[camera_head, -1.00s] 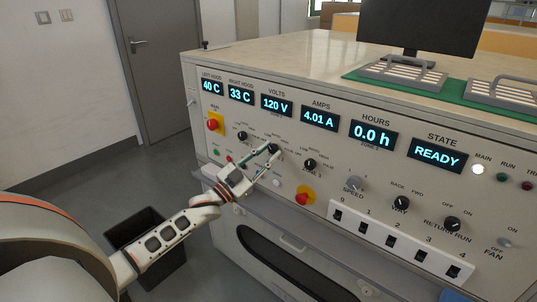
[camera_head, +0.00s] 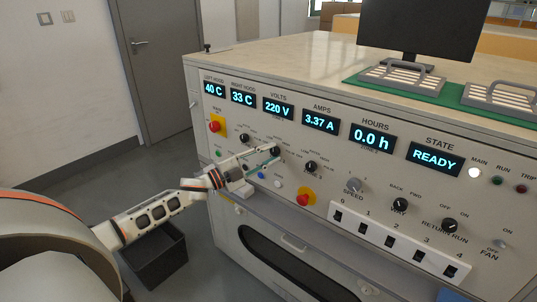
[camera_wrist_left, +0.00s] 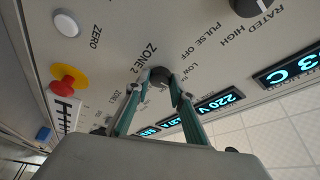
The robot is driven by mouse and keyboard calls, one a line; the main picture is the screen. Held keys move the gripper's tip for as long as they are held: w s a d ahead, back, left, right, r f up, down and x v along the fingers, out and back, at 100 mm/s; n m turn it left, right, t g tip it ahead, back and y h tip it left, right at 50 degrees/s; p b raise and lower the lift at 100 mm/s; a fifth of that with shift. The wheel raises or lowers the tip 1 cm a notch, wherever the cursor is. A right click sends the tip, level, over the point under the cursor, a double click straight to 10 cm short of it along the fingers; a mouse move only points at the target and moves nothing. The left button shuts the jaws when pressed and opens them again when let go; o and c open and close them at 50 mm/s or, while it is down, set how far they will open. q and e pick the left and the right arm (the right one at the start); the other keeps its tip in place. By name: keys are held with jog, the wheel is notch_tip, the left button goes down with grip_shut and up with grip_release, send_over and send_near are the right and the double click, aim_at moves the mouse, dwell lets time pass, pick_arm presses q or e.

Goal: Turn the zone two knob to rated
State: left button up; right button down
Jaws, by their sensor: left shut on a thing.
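The zone two knob (camera_head: 275,151) is a black round knob on the sloped front panel, under the volts display. It also shows in the left wrist view (camera_wrist_left: 160,75), beside the printed words ZONE 2. My left gripper (camera_head: 270,156) reaches in from the left, with its two green-sided fingers shut around this knob. In the wrist view the fingertips (camera_wrist_left: 158,88) press on both sides of it. The knob's pointer is too small and covered to read. The volts display (camera_head: 278,106) reads 220 V. My right gripper is not in view.
Other black knobs sit on either side, one to the left (camera_head: 243,138) and one to the right (camera_head: 311,167). A red knob on yellow (camera_head: 306,197) is below right. The amps display (camera_head: 321,122) reads 3.37 A and the state display (camera_head: 436,157) reads READY.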

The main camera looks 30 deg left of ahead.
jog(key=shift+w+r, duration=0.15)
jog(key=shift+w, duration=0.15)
pick_arm(q)
jog(key=o, duration=1.1)
jog(key=shift+o, duration=0.2)
jog(key=v, duration=1.2)
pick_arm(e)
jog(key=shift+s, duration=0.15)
pick_arm(q)
jog(key=shift+r, duration=0.1)
jog(key=s+d+f+n+g+y+p, duration=0.1)
jog(key=s+d+f+n+g+y, duration=0.15)
jog(key=s+d+f+n, duration=0.65)
jog(key=s+d+f+n+g+y+p, duration=0.1)
jog(key=s+d+f+n+g+y, duration=0.15)
jog(key=s+d+f, duration=0.95)
jog(key=s+d+f+n+g+p, duration=0.1)
jog(key=s+d+f+n+g, duration=0.1)
jog(key=d+f, duration=0.4)
jog(key=shift+s+d+f+n+y, duration=0.4)
jog(key=shift+s+d+n, duration=0.05)
jog(key=shift+d, duration=0.2)
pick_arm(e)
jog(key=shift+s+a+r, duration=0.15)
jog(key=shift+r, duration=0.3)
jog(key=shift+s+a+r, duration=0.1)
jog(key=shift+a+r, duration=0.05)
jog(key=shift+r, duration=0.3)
